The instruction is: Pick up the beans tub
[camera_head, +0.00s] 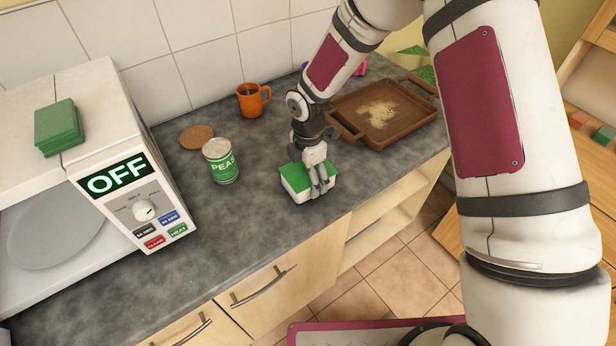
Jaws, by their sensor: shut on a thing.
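The tub (296,187) is a small white container with a green lid, standing on the grey counter near its front edge. I cannot read a label on it. My gripper (318,186) points down over the tub's right side and is shut on it. The fingers cover part of the tub's front and right side. I cannot tell whether the tub is lifted off the counter or touching it.
A PEAS can (221,162) stands left of the tub, with a round cork mat (197,137) behind it. An orange mug (250,100) stands at the back. A brown tray (408,127) lies right. A microwave (150,165) marked OFF, with green blocks (58,127) on top, stands left.

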